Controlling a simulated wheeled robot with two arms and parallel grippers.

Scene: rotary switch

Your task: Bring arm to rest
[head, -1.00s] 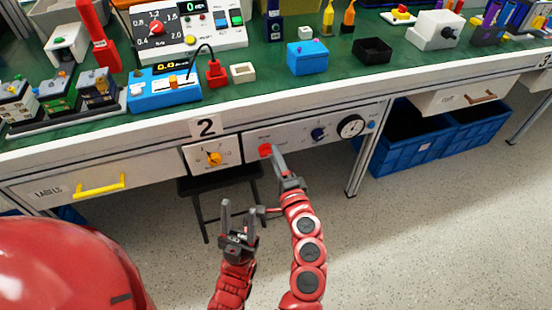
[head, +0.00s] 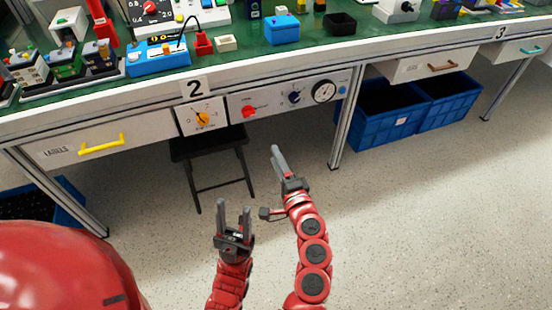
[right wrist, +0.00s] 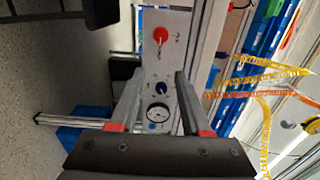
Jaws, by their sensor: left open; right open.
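My right gripper (head: 277,157) is open and empty. It hangs in free air in front of the bench, below and apart from the front panel (head: 270,103). In the right wrist view its two fingers (right wrist: 158,85) are spread, with the panel beyond them. The panel carries a red rotary knob (head: 249,111), a dark blue knob (head: 294,97) and a round gauge (head: 324,91). The red knob also shows in the right wrist view (right wrist: 160,35). My left gripper (head: 235,208) is open and empty, lower and to the left of the right one, touching nothing.
An orange knob (head: 203,119) sits on a panel left of the red one. A black stool (head: 211,145) stands under the bench. A drawer with a yellow handle (head: 101,146) is at left. Blue crates (head: 385,113) stand under the bench at right. The floor before the bench is clear.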

